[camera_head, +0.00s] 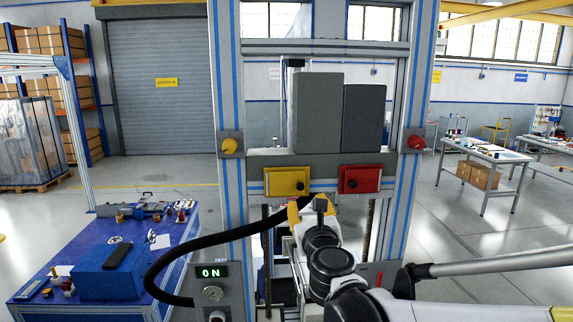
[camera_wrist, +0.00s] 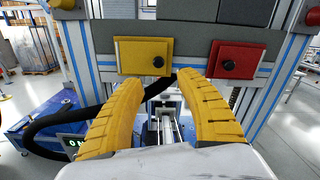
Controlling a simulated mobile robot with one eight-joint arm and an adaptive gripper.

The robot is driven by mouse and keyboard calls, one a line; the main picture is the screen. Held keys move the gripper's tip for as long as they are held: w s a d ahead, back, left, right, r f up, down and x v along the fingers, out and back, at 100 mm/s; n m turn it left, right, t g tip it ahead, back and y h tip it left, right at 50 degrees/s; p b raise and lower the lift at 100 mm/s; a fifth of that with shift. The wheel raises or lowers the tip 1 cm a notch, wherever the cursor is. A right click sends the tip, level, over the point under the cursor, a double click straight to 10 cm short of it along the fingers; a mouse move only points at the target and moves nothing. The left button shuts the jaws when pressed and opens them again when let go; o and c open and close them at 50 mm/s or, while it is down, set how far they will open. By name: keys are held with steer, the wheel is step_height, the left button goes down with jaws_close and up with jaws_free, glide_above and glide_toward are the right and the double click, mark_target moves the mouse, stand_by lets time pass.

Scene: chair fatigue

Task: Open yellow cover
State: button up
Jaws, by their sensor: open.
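The yellow cover (camera_head: 287,181) is a flat square plate with a dark round knob, on the grey crossbeam of the test frame. It looks shut. It also shows in the wrist view (camera_wrist: 143,56), upper centre-left, with its knob near its lower right. In the head view my gripper (camera_head: 308,208) is just below the crossbeam, partly hidden by my arm.
A red cover (camera_head: 360,179) with a dark knob sits right of the yellow one. Two grey blocks (camera_head: 318,112) stand above the crossbeam. A black hose (camera_head: 190,245) loops at left. A control box (camera_head: 212,285) reads ON. A blue table (camera_head: 50,270) with tools stands at left.

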mark_target(300, 187)
steer(key=w+p, duration=0.1)
steer(key=w, duration=1)
steer(key=shift+a+r, duration=0.1)
steer(key=shift+a, duration=0.05)
steer(key=shift+s, duration=0.1)
steer(key=shift+c, duration=0.6)
jaws_close()
